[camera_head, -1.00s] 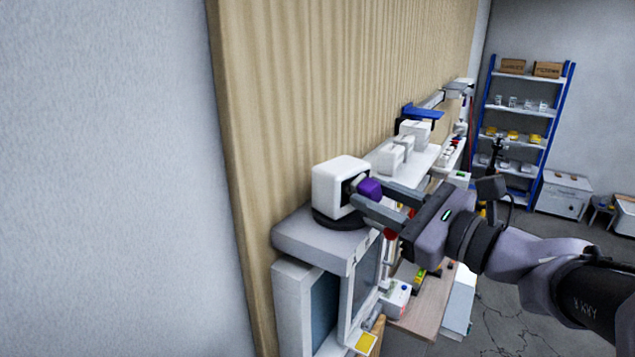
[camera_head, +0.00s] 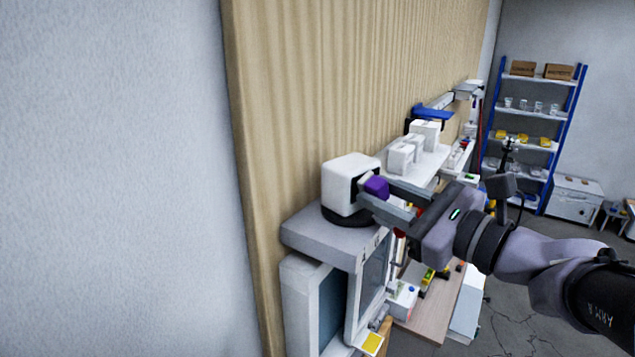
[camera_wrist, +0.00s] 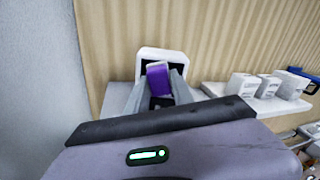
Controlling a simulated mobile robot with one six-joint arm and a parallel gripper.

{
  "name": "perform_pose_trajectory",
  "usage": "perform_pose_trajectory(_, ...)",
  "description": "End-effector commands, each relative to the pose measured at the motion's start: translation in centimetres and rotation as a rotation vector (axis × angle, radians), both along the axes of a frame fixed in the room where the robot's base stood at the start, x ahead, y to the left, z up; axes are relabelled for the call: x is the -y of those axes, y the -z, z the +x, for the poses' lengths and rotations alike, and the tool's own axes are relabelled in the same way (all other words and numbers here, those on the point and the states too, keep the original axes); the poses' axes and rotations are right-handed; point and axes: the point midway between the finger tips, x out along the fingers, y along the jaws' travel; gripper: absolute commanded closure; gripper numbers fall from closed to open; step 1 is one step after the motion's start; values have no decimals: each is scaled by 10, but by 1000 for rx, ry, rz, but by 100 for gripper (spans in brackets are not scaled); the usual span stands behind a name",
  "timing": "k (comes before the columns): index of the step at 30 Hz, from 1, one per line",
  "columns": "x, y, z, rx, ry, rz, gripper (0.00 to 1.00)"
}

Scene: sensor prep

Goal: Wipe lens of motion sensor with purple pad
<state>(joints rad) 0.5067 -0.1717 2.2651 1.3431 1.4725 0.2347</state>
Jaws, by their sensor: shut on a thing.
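The motion sensor (camera_head: 346,181) is a white rounded box on a dark round base, standing on a grey ledge (camera_head: 312,233). It also shows in the wrist view (camera_wrist: 148,52), behind the pad, with a dark front face. My gripper (camera_head: 376,201) is shut on the purple pad (camera_head: 377,187), which sits between its fingertips. In the wrist view the pad (camera_wrist: 158,82) is tilted slightly and covers part of the sensor's front. The pad is right at the sensor's front face; I cannot tell whether it touches the lens, which is mostly hidden.
Several white boxes (camera_head: 404,152) stand on a white shelf along the corrugated wall, behind my gripper. A monitor-like unit (camera_head: 370,275) is below the ledge. A wooden bench (camera_head: 440,308) is lower right. A blue shelving rack (camera_head: 527,125) stands at the back.

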Motion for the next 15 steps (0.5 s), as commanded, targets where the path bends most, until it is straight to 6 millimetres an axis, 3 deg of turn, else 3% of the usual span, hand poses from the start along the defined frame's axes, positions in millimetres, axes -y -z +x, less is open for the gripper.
perform_pose_trajectory(5,11,1,8,-1,0,1,100)
perform_pose_trajectory(15,-7,0,-7,0,-1,1,100)
